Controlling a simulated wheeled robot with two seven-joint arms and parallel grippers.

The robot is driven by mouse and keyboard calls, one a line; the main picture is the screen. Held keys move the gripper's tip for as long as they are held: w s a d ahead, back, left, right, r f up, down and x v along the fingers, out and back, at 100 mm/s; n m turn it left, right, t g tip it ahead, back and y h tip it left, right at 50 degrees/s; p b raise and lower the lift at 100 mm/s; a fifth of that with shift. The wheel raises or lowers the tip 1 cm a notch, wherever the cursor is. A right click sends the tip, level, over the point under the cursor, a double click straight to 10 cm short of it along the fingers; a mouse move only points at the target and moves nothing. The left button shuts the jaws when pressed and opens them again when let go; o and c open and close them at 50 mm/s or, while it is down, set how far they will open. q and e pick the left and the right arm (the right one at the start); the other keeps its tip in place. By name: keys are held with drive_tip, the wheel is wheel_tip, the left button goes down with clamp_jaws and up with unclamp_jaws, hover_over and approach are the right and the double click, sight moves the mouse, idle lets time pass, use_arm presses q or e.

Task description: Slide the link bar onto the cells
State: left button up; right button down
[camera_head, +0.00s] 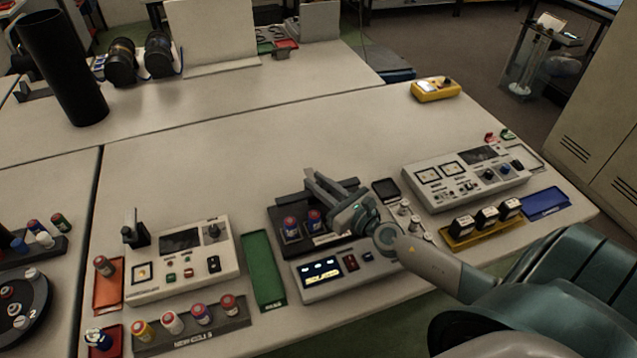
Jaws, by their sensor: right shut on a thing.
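Two cells with blue sides and reddish tops, a left one (290,227) and a right one (314,219), stand upright side by side in a dark holder (277,213) at the middle of the table. My right gripper (322,184) reaches in from the right, over the back right part of the holder, just behind and right of the cells. It is shut on a thin piece, which I take to be the link bar; the fingers hide most of it. I cannot tell whether the bar touches the cells. My left gripper is out of view.
A grey display unit (340,272) sits in front of the holder, with a green tray (263,270) to its left. A control box (465,178) and yellow tray (482,233) stand right. A rack of several cells (190,328) lies front left. The table behind the holder is clear.

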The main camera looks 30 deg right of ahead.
drive_tip(key=s, duration=0.3)
drive_tip(key=s+a, duration=0.1)
drive_tip(key=s, duration=0.2)
drive_tip(key=shift+a, duration=0.2)
drive_tip(key=c, duration=1.7)
unclamp_jaws()
drive_tip(key=shift+o, duration=0.2)
drive_tip(key=shift+s, duration=0.15)
drive_tip(key=shift+b, duration=0.3)
